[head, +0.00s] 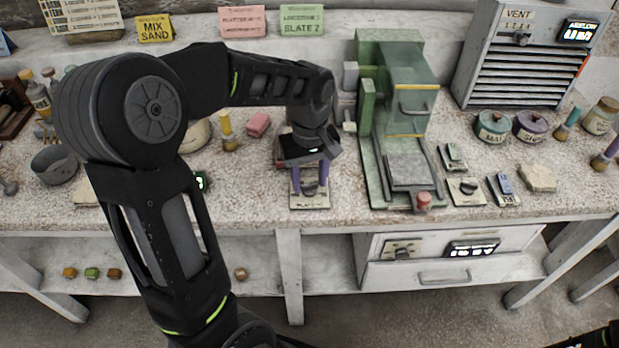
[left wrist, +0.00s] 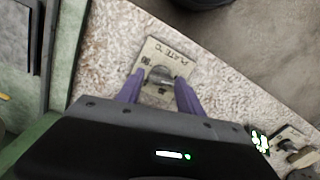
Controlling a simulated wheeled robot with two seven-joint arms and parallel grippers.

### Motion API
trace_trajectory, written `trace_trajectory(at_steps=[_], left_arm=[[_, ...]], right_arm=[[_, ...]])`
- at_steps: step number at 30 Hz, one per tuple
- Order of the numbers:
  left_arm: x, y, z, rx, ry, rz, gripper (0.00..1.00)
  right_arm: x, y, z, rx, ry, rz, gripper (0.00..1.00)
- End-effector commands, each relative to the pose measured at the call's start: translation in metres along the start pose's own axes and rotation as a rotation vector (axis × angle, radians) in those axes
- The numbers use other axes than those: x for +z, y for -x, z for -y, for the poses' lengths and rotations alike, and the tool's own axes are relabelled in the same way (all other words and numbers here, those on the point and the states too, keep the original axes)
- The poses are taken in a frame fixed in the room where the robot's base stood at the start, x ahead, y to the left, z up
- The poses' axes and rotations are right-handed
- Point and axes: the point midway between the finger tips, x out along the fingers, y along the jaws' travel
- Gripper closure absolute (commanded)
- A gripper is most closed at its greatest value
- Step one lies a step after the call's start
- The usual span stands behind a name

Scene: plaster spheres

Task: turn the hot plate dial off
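The hot plate dial (head: 311,189) is a dark round knob on a small pale panel (head: 309,203) marked "PLATE", on the speckled bench. It also shows in the left wrist view (left wrist: 160,75), where its panel label reads "PLATE °C". My left gripper (head: 310,187) points down over the dial, with its purple fingers apart, one on each side of it. A gap seems to show between the fingers and the knob. The gripper partly hides the dial's setting marks. My right gripper is not in view.
A green press (head: 398,95) with a red knob (head: 423,201) stands close to the right of my left gripper. Other switch panels (head: 467,191) lie farther right, by a vent unit (head: 530,55). A drawer front (head: 452,260) with another dial is below the bench.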

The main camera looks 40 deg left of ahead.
Motion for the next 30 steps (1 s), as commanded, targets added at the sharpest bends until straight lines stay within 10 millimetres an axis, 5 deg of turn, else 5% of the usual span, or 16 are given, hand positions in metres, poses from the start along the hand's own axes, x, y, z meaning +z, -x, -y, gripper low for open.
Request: trace_trajectory(at_steps=[5, 16, 30], left_arm=[[0.0, 0.0, 0.0, -0.001, -0.001, 0.0, 0.42], [0.0, 0.007, 0.0, 0.001, -0.002, -0.001, 0.42], [0.0, 0.073, 0.0, 0.001, -0.001, -0.001, 0.42]], right_arm=[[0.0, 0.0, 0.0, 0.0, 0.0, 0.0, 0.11], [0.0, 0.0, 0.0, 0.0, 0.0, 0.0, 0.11], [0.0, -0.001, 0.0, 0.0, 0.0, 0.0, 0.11]])
